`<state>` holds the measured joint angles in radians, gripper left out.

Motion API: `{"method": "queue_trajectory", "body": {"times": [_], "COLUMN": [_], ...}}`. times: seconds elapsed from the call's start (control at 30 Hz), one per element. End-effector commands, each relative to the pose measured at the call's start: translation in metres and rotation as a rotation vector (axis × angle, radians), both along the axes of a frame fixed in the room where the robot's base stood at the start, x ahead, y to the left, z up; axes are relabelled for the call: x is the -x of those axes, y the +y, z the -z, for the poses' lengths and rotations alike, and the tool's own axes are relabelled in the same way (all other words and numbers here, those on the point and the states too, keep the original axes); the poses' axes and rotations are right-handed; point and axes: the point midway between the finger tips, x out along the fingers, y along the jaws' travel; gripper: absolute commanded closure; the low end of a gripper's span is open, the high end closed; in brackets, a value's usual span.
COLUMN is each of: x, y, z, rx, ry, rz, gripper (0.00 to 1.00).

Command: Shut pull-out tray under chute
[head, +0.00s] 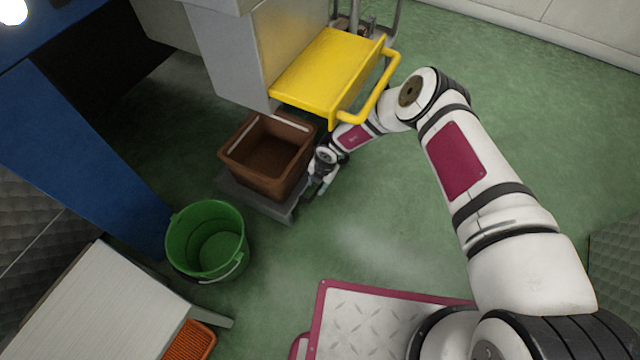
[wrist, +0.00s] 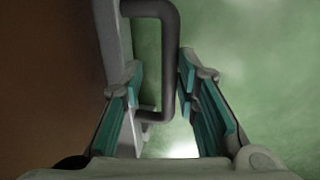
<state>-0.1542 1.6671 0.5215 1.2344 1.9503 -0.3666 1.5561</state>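The pull-out tray (head: 262,203) is a low dark grey slab near the floor, sticking out beneath the grey machine. A brown crate (head: 262,178) stands on it. My gripper (head: 314,188) is low at the tray's right front side, partly hidden by my own wrist. In the wrist view the tray's pale front (wrist: 113,40) runs up the left, with a dark bar handle (wrist: 171,50) on it. My gripper (wrist: 158,78) is open, its teal-padded fingers on either side of the handle. The right pad is close to the bar; I cannot tell if it touches.
A yellow panel with a tubular rail (head: 330,75) juts from the grey machine (head: 235,50) above the crate. A green bucket (head: 207,240) stands on the floor left of the tray. A blue post (head: 80,160) rises at left. Green floor is clear in front of the tray.

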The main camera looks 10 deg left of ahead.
Motion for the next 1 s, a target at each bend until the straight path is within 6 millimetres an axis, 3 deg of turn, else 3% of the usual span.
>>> {"method": "queue_trajectory", "body": {"times": [0.63, 0.77, 1.0], "x": [0.001, 0.004, 0.013], "y": [-0.009, -0.022, -0.066], "z": [0.0, -0.002, -0.002], "rx": [0.009, 0.011, 0.016], "ry": [0.003, 0.003, 0.006], "rz": [0.0, 0.0, 0.002], "gripper": [0.67, 0.67, 0.67]}}
